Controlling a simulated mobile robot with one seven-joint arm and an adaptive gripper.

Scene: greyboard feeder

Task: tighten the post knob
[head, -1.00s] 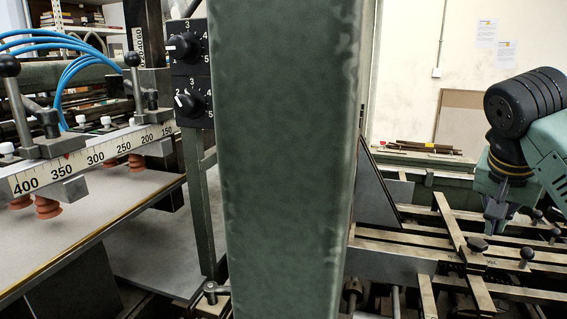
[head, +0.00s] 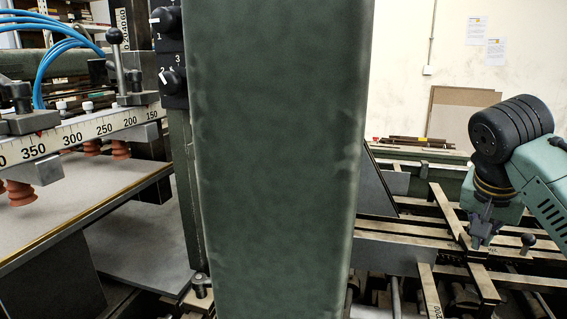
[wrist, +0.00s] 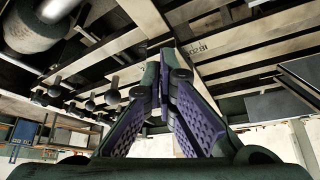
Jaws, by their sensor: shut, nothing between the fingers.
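My gripper (head: 480,240) is at the right of the head view, pointing down just above the crossing metal bars. In the wrist view its two purple-padded fingers (wrist: 167,75) meet at the tips, with nothing visible between them. A black knob (head: 528,240) on a short stem stands to the right of the gripper in the head view. In the wrist view several dark round knobs (wrist: 54,80) on stems show left of the fingers. I cannot tell which one is the post knob. The bar surface right behind the fingertips is partly hidden.
A wide green upright (head: 275,160) blocks the middle of the head view. Left of it are a dial panel (head: 172,60), a numbered scale bar (head: 75,135) and orange suction cups (head: 20,192). Metal bars (head: 400,232) crowd the space below the gripper.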

